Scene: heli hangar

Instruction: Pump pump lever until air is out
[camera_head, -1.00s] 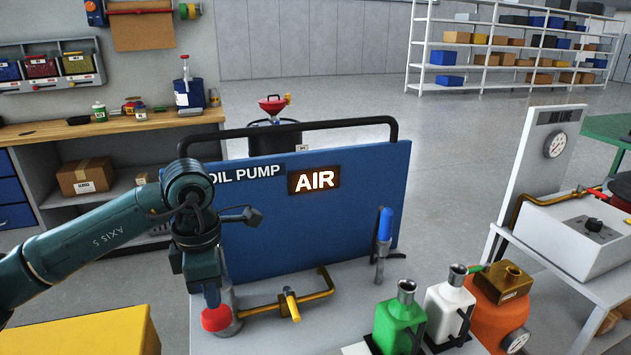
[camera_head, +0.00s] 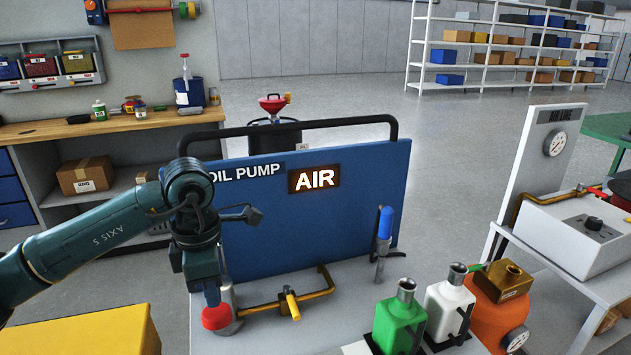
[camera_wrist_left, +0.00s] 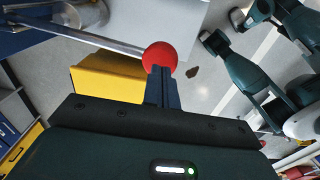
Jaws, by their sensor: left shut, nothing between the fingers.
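The oil pump has a blue panel (camera_head: 340,230) with a lit AIR sign (camera_head: 314,179). The pump lever ends in a red knob (camera_head: 216,317), low at the left of the panel. In the left wrist view the knob (camera_wrist_left: 160,57) sits on the end of a metal rod (camera_wrist_left: 95,39). My left gripper (camera_head: 212,297) points down at the knob from above, its fingers shut with nothing between them. In the wrist view its fingertips (camera_wrist_left: 162,76) overlap the knob's edge; I cannot tell whether they press on it. My right gripper is not in the head view.
A brass pipe with a yellow handle (camera_head: 291,304) and a blue-handled lever (camera_head: 384,226) stand right of the knob. A green bottle (camera_head: 399,325), white bottle (camera_head: 447,304) and orange container (camera_head: 497,320) stand at front right. A yellow box (camera_head: 80,332) is at front left.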

